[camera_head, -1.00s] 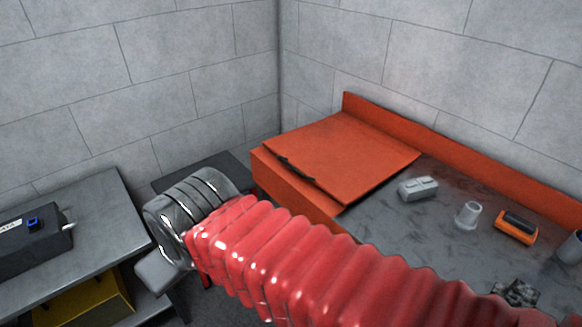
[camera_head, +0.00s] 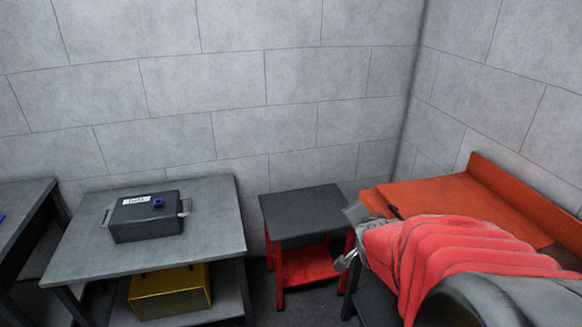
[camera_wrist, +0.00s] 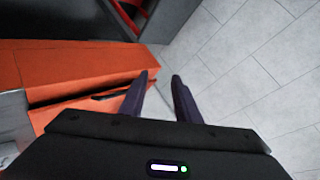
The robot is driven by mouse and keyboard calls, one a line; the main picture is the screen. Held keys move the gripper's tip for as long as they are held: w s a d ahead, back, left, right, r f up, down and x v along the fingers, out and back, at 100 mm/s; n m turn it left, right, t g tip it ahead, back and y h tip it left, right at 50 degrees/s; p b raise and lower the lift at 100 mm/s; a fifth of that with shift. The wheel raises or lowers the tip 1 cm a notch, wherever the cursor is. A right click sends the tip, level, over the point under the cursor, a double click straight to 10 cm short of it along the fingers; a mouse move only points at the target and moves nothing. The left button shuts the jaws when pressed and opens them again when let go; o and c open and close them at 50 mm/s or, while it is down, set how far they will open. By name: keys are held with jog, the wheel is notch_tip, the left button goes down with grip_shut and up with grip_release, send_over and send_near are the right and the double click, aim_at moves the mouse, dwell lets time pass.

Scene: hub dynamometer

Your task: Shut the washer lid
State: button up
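The orange washer (camera_head: 377,199) stands at the right in the head view, partly hidden by my red-sleeved arm. Its orange lid (camera_head: 440,198) lies flat and looks down on the body; I cannot tell if a small gap remains. A dark handle (camera_head: 396,212) shows at its near edge. The wrist view shows the washer (camera_wrist: 75,68) at the left with the dark handle (camera_wrist: 110,95) close to the left finger. My gripper (camera_head: 348,238) is in front of the washer's left side. Its fingers (camera_wrist: 161,78) are apart with nothing between them.
A grey bench (camera_head: 85,252) at the left holds a dark case (camera_head: 146,222), with a yellow box (camera_head: 170,290) on its lower shelf. A dark-topped red cart (camera_head: 305,212) stands between bench and washer. Grey block walls close off the corner behind.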

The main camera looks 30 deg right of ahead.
jog(key=s+d+f+m+t+h, duration=0.1)
jog(key=s+d+f+m+t, duration=0.1)
jog(key=d+m, duration=0.4)
jog(key=s+d+f+m+t, duration=0.2)
jog(key=s+d+f+m, duration=0.2)
jog(key=s+d+m, duration=0.2)
jog(key=shift+s+d+f+m+h, duration=0.4)
jog(key=shift+d+m, duration=0.2)
jog(key=shift+m, duration=0.5)
jog(key=shift+w, duration=0.1)
jog(key=x, duration=1.3)
jog(key=shift+w+d+f, duration=0.1)
jog(key=shift+w+d, duration=0.05)
jog(key=shift+w, duration=0.15)
jog(key=shift+c, duration=0.3)
grip_shut()
